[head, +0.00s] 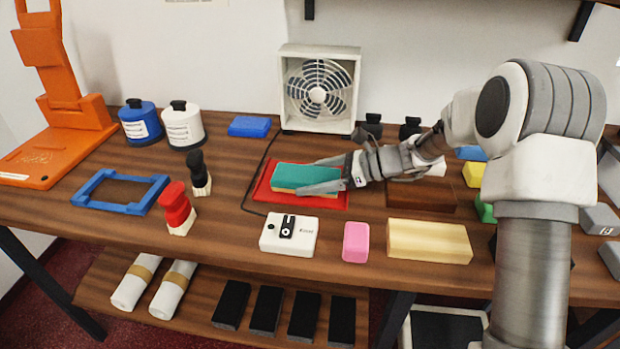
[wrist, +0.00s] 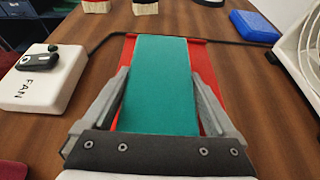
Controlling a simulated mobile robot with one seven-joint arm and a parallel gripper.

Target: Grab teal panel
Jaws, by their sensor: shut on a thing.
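The teal panel (head: 305,175) lies over the red mat (head: 262,196) in the middle of the counter, with a pale edge below its teal top. My gripper (head: 331,179) reaches in from the right and is shut on the panel. In the wrist view the teal panel (wrist: 165,85) sits between the two grey fingers (wrist: 162,100), one along each long side. Red mat (wrist: 203,68) shows on both sides of it. I cannot tell whether the panel is lifted off the mat.
A white switch box (head: 288,233) and a pink block (head: 356,241) stand in front of the mat. A white fan (head: 320,90) stands behind, its dark cord passing left of the mat. A cream block (head: 429,241) is at front right.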

